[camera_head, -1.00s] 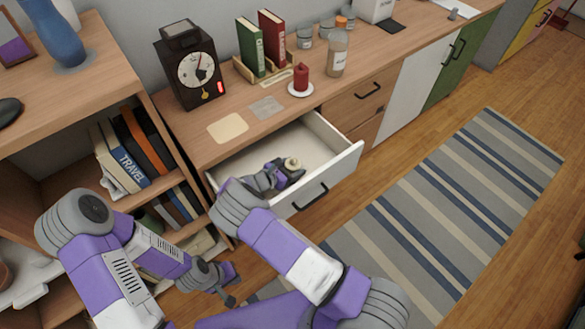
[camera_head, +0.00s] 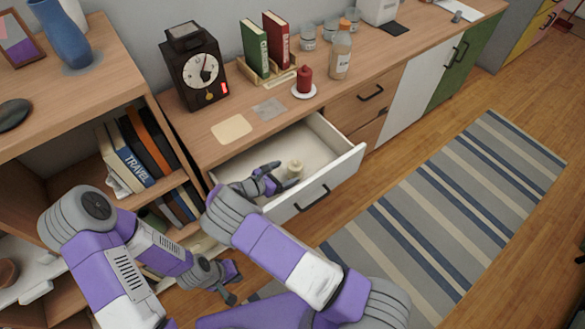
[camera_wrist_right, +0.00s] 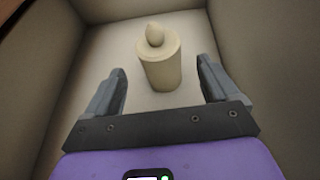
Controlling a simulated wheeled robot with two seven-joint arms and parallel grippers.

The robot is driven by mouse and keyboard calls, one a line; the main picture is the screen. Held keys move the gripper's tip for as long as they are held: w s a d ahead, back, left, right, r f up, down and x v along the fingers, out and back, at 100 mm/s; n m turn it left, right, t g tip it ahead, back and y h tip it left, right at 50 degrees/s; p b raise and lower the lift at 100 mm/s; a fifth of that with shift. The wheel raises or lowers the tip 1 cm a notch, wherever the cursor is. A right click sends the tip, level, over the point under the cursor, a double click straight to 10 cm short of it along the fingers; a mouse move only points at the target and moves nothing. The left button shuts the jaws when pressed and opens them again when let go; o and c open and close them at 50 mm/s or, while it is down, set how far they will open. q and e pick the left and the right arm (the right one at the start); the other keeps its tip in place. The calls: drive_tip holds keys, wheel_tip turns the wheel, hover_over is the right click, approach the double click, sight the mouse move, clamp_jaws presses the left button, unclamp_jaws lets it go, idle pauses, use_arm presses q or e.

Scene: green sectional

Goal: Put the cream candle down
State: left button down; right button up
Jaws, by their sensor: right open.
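The cream candle (camera_head: 294,169) stands upright on the floor of the open drawer (camera_head: 345,168). It also shows in the right wrist view (camera_wrist_right: 159,62), upright and just beyond the fingertips. In the right wrist view the open gripper (camera_wrist_right: 160,85) faces the candle with a gap on both sides. My left gripper (camera_head: 232,284) hangs low in front of the shelf, away from the drawer; its finger opening is unclear.
The counter above the drawer holds a clock (camera_head: 195,72), a red candle on a white dish (camera_head: 304,93), books (camera_head: 255,47) and a bottle (camera_head: 341,52). A bookshelf (camera_head: 121,95) stands at the left. The drawer floor around the candle is bare.

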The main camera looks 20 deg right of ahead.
drive_tip(key=v, duration=0.6)
drive_tip(key=shift+p, duration=0.4)
drive_tip(key=shift+r, duration=0.1)
